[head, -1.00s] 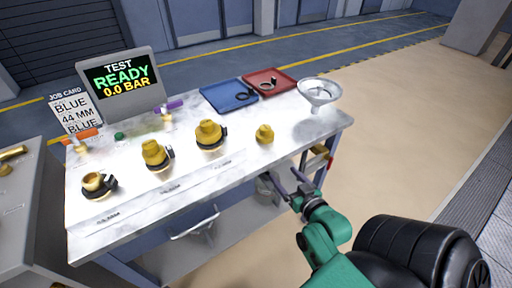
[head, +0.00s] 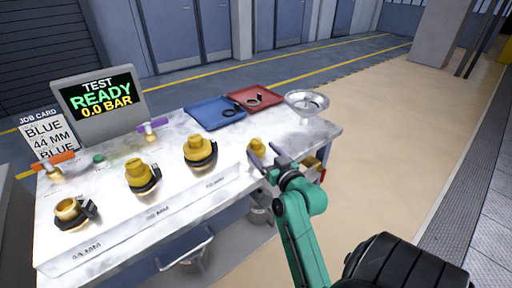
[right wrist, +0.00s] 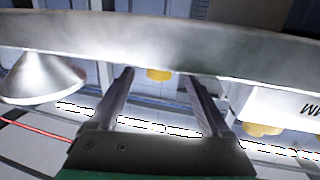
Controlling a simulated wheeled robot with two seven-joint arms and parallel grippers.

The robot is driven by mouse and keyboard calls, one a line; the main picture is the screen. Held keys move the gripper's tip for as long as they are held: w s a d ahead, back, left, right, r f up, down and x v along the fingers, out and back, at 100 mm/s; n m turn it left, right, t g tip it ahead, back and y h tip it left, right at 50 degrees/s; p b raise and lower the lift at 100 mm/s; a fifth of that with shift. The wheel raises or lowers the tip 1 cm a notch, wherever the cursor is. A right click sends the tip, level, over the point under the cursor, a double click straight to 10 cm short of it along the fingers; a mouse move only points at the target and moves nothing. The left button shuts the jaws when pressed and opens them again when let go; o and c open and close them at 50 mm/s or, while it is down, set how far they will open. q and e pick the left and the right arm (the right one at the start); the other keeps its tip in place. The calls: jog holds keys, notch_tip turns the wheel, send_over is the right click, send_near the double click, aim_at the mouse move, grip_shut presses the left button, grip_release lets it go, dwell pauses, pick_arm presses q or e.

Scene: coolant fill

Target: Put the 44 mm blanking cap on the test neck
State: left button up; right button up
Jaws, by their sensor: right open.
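A hollow, open-topped brass piece (head: 70,209) with a black clamp stands at the label "44 MM" at the bench's front left. Two yellow capped pieces with black collars, a middle one (head: 138,174) and a right one (head: 199,149), stand further along the row. A small plain yellow piece (head: 257,147) stands at the right end; I cannot tell whether it is cap or neck. My right gripper (head: 265,154) is open and empty at the bench's front edge, close to this piece. In the right wrist view, a yellow piece (right wrist: 158,74) shows beyond the open fingers (right wrist: 160,100). My left gripper is out of view.
The bench (head: 120,240) has a screen reading "READY 0.0 BAR" (head: 98,95) and a job card reading "BLUE 44 MM BLUE" (head: 48,135). Blue (head: 205,113) and red (head: 265,92) trays and a metal funnel (head: 307,102) stand behind. Orange-handled (head: 52,165) and purple-handled (head: 152,127) valves stand at the back left.

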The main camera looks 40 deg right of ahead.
aim_at(259, 146)
jog(key=x, duration=0.4)
jog(key=shift+w+d+p, duration=0.1)
jog(key=shift+w+p, duration=0.25)
jog(key=shift+w, duration=0.05)
jog(key=shift+s, duration=0.1)
jog(key=shift+c, duration=1.2)
grip_shut()
